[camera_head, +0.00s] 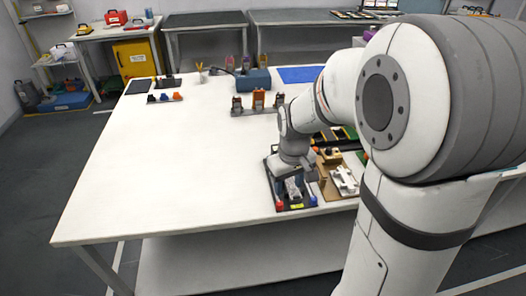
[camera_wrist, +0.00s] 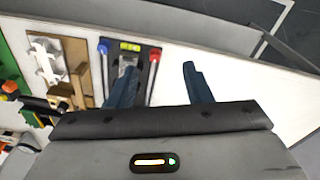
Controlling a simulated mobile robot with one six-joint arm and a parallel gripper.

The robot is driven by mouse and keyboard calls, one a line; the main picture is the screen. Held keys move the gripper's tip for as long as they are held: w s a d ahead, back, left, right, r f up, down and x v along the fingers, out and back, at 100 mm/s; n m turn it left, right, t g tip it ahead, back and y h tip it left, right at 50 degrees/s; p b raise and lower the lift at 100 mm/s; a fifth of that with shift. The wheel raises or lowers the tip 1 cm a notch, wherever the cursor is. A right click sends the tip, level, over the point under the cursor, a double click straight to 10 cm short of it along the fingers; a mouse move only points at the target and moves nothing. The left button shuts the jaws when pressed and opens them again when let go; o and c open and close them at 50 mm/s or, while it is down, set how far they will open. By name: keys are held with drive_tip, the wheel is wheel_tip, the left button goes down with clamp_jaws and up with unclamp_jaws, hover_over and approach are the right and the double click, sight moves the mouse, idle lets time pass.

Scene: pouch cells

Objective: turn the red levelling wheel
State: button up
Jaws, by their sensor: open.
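The red levelling wheel (camera_head: 279,206) is a small red knob at the front left corner of a dark plate (camera_head: 297,207) at the table's front edge. In the wrist view the red wheel (camera_wrist: 155,54) tops a thin post and appears between the lines of my two fingers, past their tips. A blue wheel (camera_wrist: 103,48) stands at the plate's other corner, with a yellow-green level strip (camera_wrist: 130,46) between them. My gripper (camera_wrist: 158,68) is open and empty, pointing down over the plate; it also shows in the head view (camera_head: 290,186). I see no contact with the red wheel.
Beside the plate is a brown fixture (camera_wrist: 75,60) with a white part (camera_wrist: 47,60). A rack with several small items (camera_head: 258,103) and a blue box (camera_head: 254,80) stand farther back.

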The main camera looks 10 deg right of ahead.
drive_tip(key=n+g+p, duration=0.1)
drive_tip(key=n, duration=0.1)
hover_over(280, 203)
wheel_tip(280, 203, down, 8)
drive_tip(key=shift+s+f, duration=0.1)
drive_tip(key=shift+f, duration=0.3)
wheel_tip(280, 203, down, 8)
drive_tip(key=shift+r+p, duration=0.25)
drive_tip(key=shift+p, duration=0.3)
drive_tip(key=shift+c, duration=0.3)
